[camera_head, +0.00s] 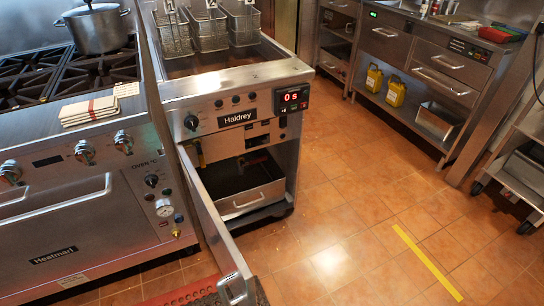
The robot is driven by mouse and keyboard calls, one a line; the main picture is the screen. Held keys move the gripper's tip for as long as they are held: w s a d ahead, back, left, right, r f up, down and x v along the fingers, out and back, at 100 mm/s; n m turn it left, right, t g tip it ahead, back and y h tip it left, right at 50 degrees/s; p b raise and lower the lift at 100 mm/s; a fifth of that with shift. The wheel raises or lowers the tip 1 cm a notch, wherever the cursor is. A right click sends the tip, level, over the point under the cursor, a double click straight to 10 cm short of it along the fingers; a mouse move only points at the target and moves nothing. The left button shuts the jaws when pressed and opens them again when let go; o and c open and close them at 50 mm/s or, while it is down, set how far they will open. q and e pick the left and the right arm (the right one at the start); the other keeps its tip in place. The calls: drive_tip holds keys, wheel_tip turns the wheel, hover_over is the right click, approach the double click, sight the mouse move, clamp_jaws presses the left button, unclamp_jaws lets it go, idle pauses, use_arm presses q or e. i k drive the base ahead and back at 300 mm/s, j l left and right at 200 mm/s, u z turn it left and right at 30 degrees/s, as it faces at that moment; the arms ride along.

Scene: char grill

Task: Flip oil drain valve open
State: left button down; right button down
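The fryer (235,100), labelled Haldrey, stands in the middle with its cabinet door (215,230) swung open toward me. Inside the cabinet, a small yellowish lever-like part (200,154) shows at the upper left, close to the door hinge side. It may be the oil drain valve handle, but it is too small to tell its position. A metal drain pan (252,199) with a front handle sits low in the cabinet. The upper inside of the cabinet is dark. Neither of my grippers is in view.
A range (75,225) with a pot (97,27) and folded towels (90,110) stands at left. Fry baskets (208,28) hang over the fryer. Yellow jugs (395,92) sit on a shelf at right. The tiled floor (340,220) right of the door is clear.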

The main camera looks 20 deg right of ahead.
sight(257, 160)
drive_tip(key=i+l+u, duration=0.2)
drive_tip(key=l+u, duration=0.2)
drive_tip(key=l, duration=0.65)
drive_tip(key=l+u, duration=0.45)
drive_tip(key=l, duration=0.65)
drive_tip(key=i+l+u, duration=0.2)
drive_tip(key=i+l, duration=0.2)
drive_tip(key=l, duration=0.2)
drive_tip(key=i+l+u, duration=0.1)
drive_tip(key=l, duration=0.25)
drive_tip(key=i+l+u, duration=0.25)
drive_tip(key=i+l, duration=0.15)
drive_tip(key=l, duration=0.3)
